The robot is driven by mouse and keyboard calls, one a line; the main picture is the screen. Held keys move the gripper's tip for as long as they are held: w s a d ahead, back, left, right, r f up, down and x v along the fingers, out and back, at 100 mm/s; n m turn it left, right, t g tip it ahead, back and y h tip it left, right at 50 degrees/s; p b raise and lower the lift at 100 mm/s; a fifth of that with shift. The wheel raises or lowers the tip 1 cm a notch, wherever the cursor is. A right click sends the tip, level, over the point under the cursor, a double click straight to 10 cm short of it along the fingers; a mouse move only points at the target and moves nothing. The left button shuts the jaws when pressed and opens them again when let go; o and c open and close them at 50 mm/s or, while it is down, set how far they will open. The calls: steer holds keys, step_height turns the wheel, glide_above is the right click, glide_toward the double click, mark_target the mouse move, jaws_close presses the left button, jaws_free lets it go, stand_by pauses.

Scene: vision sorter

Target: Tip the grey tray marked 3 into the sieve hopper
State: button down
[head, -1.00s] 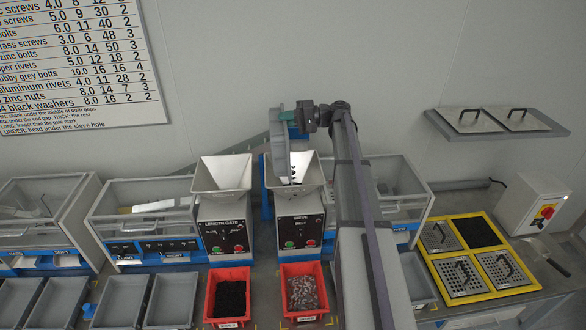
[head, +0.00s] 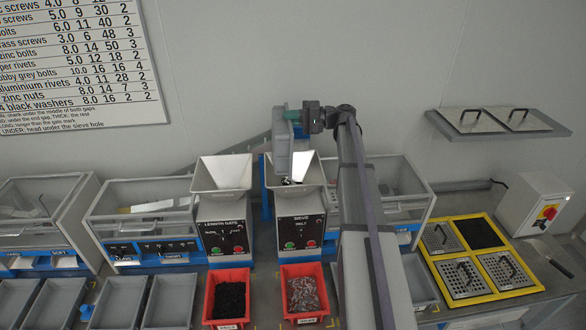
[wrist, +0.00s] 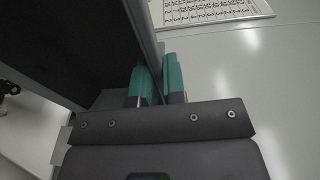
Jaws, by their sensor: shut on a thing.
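My gripper (head: 293,115) is shut on the edge of a grey tray (head: 281,150), which hangs steeply tipped over the sieve hopper (head: 309,173). The tray's lower end reaches into the hopper's mouth. Small dark pieces (head: 290,181) show in the hopper just below the tray. No number can be read on the tray. In the wrist view, the teal fingers (wrist: 160,82) grip the tray's rim, and the tray's dark side (wrist: 75,40) fills the upper left. The tray's inside cannot be seen well.
The length gate hopper (head: 221,174) stands close on the left. Red trays sit in front, one with black pieces (head: 227,296) and one with mixed greyish pieces (head: 303,294). A yellow frame with perforated lids (head: 485,255) lies at the right.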

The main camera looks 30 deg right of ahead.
steer(key=shift+d, duration=0.15)
steer(key=shift+s+d+b, duration=0.1)
steer(key=shift+d+b, duration=0.15)
steer(key=shift+b, duration=0.05)
steer(key=shift+f+y, duration=0.1)
steer(key=shift+y, duration=0.2)
steer(key=shift+r, duration=0.2)
steer(key=shift+a+f+p, duration=0.1)
steer(key=shift+a+p, duration=0.2)
steer(key=shift+d+f+b, duration=0.1)
steer(key=shift+d+b, duration=0.25)
steer(key=shift+b, duration=0.1)
steer(key=shift+s+d+b, duration=0.2)
steer(key=shift+d+b, duration=0.15)
